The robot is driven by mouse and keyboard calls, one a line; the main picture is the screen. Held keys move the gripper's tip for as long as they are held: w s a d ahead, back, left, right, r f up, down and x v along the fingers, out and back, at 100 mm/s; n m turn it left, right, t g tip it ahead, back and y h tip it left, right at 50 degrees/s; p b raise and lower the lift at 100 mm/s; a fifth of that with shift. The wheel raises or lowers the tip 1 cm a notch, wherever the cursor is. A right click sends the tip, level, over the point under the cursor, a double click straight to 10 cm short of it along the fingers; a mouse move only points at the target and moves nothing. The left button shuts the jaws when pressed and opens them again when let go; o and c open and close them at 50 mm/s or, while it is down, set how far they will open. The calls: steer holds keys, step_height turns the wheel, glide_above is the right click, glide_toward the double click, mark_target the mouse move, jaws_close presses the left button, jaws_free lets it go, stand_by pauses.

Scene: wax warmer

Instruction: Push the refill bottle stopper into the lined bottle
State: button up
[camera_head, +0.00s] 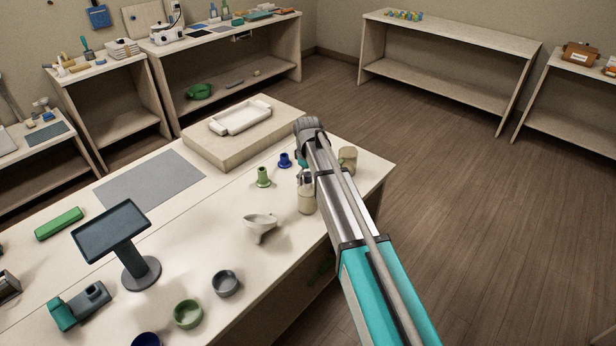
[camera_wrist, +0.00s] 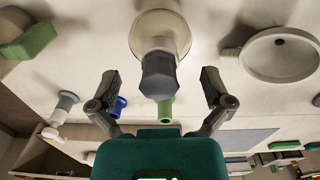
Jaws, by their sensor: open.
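The lined bottle (camera_head: 306,202) stands upright near the table's right edge, a pale bottle with its top partly hidden by my gripper (camera_head: 304,178). In the wrist view its round pale body (camera_wrist: 178,30) shows from above, with a dark grey faceted stopper (camera_wrist: 158,76) at its neck. I cannot tell how deep the stopper sits. My gripper (camera_wrist: 160,78) is open, with one finger on each side of the stopper and visible gaps to it. Nothing is held.
A green flanged piece (camera_head: 263,177) and a blue one (camera_head: 284,160) stand close by, left of the bottle. A white funnel (camera_head: 260,224) is nearer the front, and a beige jar (camera_head: 348,158) is to the right. A white tray (camera_head: 240,118) lies on a raised board behind.

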steer(key=shift+r+p, duration=2.25)
stand_by(1.6)
steer(key=s+d+f+m+b, duration=0.3)
steer(key=s+d+m, duration=0.2)
steer(key=s+d, duration=0.6)
steer(key=s+d+f+m+b, duration=0.4)
steer(key=s+d+m, duration=0.2)
steer(key=s+d, duration=0.6)
steer(key=shift+s+d, duration=0.3)
steer(key=shift+s, duration=0.95)
